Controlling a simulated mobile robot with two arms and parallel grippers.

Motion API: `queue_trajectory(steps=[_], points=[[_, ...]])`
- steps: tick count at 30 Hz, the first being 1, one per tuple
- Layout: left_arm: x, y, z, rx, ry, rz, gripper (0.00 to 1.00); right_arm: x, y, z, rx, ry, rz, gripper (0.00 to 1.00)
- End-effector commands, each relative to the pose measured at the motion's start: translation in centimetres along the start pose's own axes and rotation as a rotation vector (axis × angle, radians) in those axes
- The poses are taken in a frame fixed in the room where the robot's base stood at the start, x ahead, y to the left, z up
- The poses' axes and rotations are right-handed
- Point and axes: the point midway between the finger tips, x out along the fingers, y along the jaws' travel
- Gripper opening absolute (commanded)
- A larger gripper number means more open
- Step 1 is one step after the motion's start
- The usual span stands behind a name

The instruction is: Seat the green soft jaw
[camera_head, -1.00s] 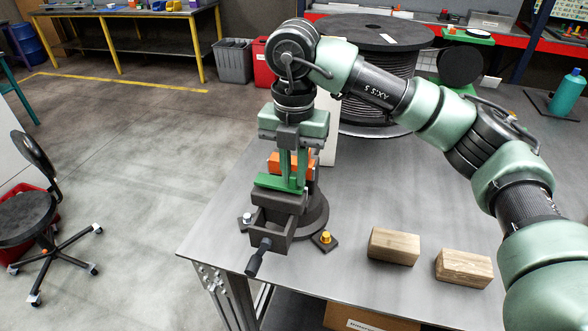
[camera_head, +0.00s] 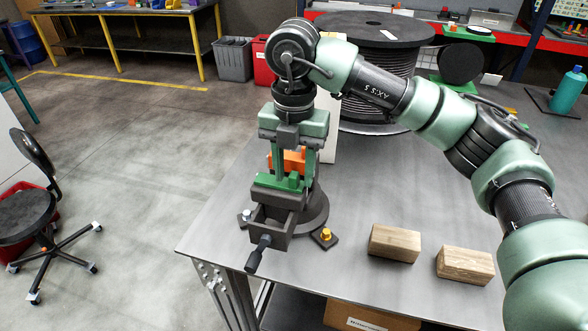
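The green soft jaw (camera_head: 266,182) lies across the front jaw of the dark vise (camera_head: 272,217) near the table's left end. It looks level, but whether it sits flush on the vise I cannot tell. A small raised green tab shows on its top. An orange soft jaw (camera_head: 292,162) is on the rear side of the vise. My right gripper (camera_head: 292,175) points down over the vise, its fingers spread apart around the tab, apparently not gripping it. The fingertips are partly lost against the green jaw. My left gripper is out of view.
Two wooden blocks (camera_head: 394,243) (camera_head: 465,265) lie on the grey table (camera_head: 350,205) to the right of the vise. A bolt with a yellow head (camera_head: 326,235) is beside the vise base. The vise handle (camera_head: 258,255) sticks out frontward. A large cable spool (camera_head: 375,75) stands behind.

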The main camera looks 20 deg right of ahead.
Motion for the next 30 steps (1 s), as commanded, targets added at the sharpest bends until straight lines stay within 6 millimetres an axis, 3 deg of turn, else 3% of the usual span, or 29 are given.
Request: queue_trajectory(steps=[5,16,30], points=[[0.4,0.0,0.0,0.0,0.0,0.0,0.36,-1.0,0.1,0.1,0.001,-0.002,0.002,0.41],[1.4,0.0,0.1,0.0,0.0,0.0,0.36,-6.9,0.0,0.1,0.0,-0.003,0.001,0.41],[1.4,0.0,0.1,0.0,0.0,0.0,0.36,-7.8,0.0,0.0,-0.001,0.0,0.0,0.41]])
